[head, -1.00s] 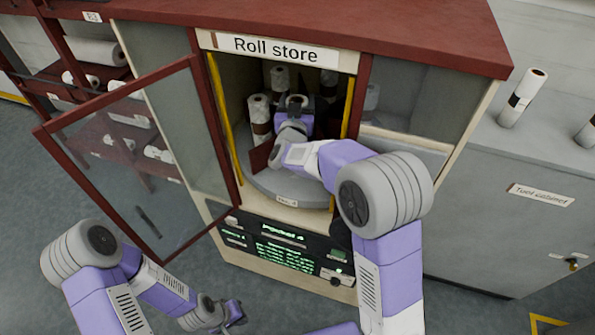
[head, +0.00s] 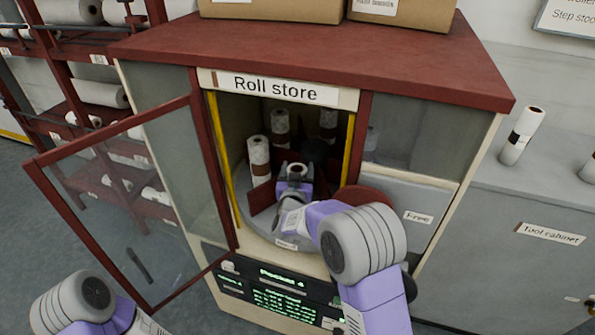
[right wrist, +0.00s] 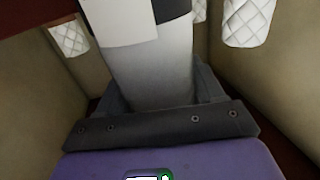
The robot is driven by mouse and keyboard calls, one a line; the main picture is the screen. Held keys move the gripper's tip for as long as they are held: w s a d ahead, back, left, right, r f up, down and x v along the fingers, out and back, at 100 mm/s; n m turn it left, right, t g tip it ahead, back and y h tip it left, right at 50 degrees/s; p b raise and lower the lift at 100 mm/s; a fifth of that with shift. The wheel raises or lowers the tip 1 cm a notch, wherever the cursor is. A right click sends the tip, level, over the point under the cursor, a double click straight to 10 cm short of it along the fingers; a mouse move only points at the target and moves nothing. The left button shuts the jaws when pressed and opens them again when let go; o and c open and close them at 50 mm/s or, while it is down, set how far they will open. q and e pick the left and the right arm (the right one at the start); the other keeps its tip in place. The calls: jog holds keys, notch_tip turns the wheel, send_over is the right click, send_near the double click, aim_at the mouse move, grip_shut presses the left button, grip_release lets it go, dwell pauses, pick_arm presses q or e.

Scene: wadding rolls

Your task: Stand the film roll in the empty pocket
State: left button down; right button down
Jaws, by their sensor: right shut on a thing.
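My right gripper (head: 294,178) reaches through the open front of the roll store and is shut on the film roll. In the right wrist view the film roll (right wrist: 150,65) is a grey-white upright cylinder with a dark band and a pale label, behind the dark finger bar (right wrist: 155,128). Its lower end is hidden, so I cannot tell whether it touches the floor. The grey turntable (head: 262,224) has dark red dividers. The pocket around the held roll is partly hidden by my arm. My left gripper is out of frame.
Quilted white rolls stand in other pockets, at left (head: 259,158), back (head: 280,124) and back right (head: 328,122). The glass door (head: 120,200) stands open to the left. Yellow strips (head: 347,150) edge the opening. Another roll (head: 522,135) stands on the tool cabinet.

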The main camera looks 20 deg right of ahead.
jog(key=shift+f, duration=0.15)
jog(key=shift+c, duration=0.7)
grip_release()
jog(key=shift+s+a+r, duration=0.1)
jog(key=shift+r, duration=0.1)
jog(key=p+v, duration=0.1)
jog(key=v, duration=1)
jog(key=shift+s, duration=0.35)
jog(key=shift+a+f, duration=0.1)
